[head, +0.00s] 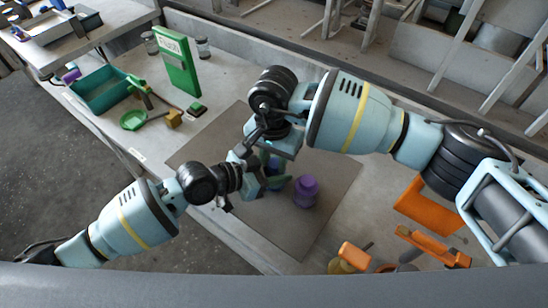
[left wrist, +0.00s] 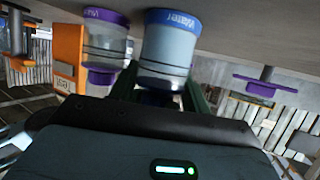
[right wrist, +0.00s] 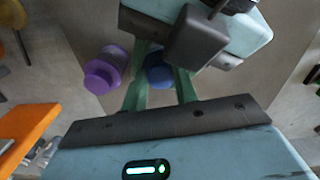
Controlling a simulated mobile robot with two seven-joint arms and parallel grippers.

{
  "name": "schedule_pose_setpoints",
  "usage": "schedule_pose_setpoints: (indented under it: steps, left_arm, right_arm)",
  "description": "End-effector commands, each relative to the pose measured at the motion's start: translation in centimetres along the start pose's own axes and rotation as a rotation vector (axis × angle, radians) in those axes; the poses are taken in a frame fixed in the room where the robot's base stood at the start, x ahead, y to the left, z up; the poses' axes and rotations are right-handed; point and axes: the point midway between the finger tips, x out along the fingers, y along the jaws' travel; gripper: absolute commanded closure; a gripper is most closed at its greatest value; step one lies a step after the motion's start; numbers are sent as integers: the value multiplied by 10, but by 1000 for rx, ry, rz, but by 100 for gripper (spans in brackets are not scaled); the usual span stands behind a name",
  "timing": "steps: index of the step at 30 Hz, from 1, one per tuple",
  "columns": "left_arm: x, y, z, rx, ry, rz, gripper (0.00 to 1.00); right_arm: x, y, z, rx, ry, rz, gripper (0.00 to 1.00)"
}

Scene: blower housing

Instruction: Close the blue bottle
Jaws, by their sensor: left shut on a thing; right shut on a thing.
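The blue bottle stands on the grey mat (head: 320,225), mostly hidden in the head view between my grippers. In the left wrist view the blue bottle (left wrist: 168,42) shows its body with a label, between the green fingers of my left gripper (left wrist: 162,86), which is shut on it. My right gripper (right wrist: 160,76) comes from above with its green fingers shut on the round blue cap (right wrist: 158,72). The cap appears to be over the bottle's top; whether it is fully seated cannot be seen.
A purple bottle (head: 306,191) with its cap on stands close beside the blue one. Orange items (head: 428,205) lie at the right. The mat's front part is clear.

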Motion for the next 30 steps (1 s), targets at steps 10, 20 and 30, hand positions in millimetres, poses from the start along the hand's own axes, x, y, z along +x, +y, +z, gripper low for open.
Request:
schedule_pose_setpoints:
  steps: [10, 20, 30]
  left_arm:
    - [-1, -2, 1, -1, -2, -5, 100]
    - [0, 1, 0, 0, -1, 1, 100]
    - [1, 3, 1, -1, -1, 5, 100]
  right_arm:
    - [1, 2, -1, 0, 0, 6, 49]
    - [0, 0, 0, -3, 1, -1, 49]
    - [-20, -2, -1, -5, 5, -9, 49]
